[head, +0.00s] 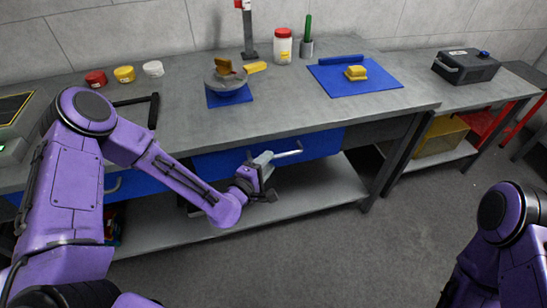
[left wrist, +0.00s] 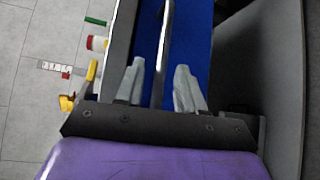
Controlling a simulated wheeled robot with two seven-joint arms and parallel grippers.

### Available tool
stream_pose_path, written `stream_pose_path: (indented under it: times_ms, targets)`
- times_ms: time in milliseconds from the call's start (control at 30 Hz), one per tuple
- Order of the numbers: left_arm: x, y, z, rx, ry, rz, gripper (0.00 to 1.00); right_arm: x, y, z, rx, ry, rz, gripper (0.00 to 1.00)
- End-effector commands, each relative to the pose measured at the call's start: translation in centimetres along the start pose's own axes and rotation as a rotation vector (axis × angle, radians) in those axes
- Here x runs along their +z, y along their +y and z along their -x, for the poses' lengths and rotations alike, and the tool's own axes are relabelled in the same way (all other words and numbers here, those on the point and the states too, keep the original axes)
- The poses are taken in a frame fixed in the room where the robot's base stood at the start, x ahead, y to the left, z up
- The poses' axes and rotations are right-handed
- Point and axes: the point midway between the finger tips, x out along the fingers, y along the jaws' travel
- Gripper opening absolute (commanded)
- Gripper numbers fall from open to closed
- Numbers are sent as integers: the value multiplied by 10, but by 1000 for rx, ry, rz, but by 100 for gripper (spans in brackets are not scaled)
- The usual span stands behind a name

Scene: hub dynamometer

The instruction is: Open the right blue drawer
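The right blue drawer (head: 318,145) is under the front edge of the grey workbench, and its front looks flush with the bench. Its light metal bar handle (head: 287,153) runs along the front. My left gripper (head: 267,160) is at the handle's left part, in front of the drawer. In the left wrist view the handle (left wrist: 165,45) passes between the two fingers (left wrist: 158,85), with a gap on each side. The blue drawer front (left wrist: 193,45) is behind it. The fingers are open around the bar. My right gripper is out of view; only part of the right arm shows.
The left blue drawer (head: 140,186) is partly behind my left arm. A lower shelf (head: 318,186) runs under the bench. On top are a blue mat (head: 385,82) with a yellow block, a red-lidded jar (head: 282,48) and small pots. The floor in front is clear.

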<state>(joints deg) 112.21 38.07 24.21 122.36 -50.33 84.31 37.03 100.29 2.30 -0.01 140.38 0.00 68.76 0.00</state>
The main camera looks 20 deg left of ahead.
Motion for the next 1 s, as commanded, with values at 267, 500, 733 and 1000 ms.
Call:
stream_pose_path:
  times_ms: [267,500,733,1000]
  targets:
    - [1,-1,-39,-3,-1,-2,38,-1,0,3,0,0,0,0]
    - [1,-1,-41,-4,-1,-2,38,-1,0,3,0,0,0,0]
    - [1,-2,-41,-4,-1,-2,0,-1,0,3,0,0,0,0]
    - [4,-3,-41,-5,-1,-2,0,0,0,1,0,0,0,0]
